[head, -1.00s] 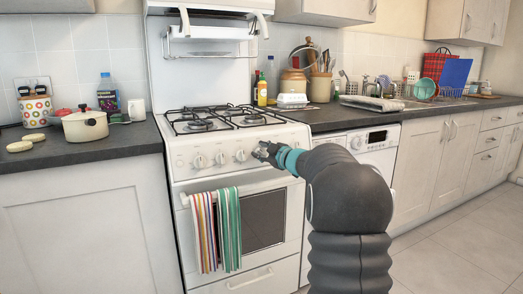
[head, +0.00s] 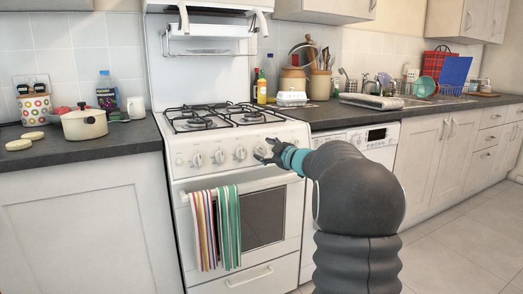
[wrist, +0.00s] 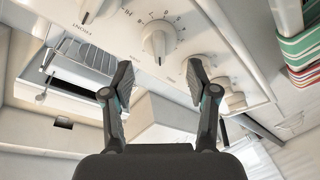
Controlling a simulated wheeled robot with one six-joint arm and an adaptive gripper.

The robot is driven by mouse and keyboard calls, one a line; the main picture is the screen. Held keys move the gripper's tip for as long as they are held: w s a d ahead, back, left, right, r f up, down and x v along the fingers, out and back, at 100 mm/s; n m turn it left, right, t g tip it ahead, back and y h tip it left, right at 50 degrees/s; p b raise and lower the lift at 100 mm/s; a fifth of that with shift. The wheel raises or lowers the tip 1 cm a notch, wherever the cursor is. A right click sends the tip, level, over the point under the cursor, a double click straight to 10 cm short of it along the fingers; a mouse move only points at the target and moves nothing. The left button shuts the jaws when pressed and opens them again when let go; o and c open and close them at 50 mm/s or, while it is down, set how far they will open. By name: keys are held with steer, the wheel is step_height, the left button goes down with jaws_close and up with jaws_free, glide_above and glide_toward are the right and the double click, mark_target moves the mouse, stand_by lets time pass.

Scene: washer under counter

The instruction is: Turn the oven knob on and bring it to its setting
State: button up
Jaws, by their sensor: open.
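The white stove (head: 243,135) has a front panel with a row of round white knobs. In the head view, knobs show at the left (head: 197,160) and middle (head: 240,153) of the row. My gripper (head: 262,152) is in front of the panel's right part and covers some of it. In the wrist view, my gripper (wrist: 153,82) is open and empty, its two fingers apart. One knob with printed marks around it (wrist: 158,38) lies beyond the gap between the fingertips, not gripped. Another knob (wrist: 97,10) is to the left; the right finger partly hides others.
Striped towels (head: 216,228) hang on the oven door handle below the knobs. Gas burners with black grates (head: 222,117) are above the panel. A washer (head: 352,150) stands to the right under the counter. The floor at the right is clear.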

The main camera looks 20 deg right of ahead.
steer(key=v, duration=0.9)
steer(key=shift+s, duration=0.2)
steer(key=shift+c, duration=0.3)
jaws_close()
stand_by(0.7)
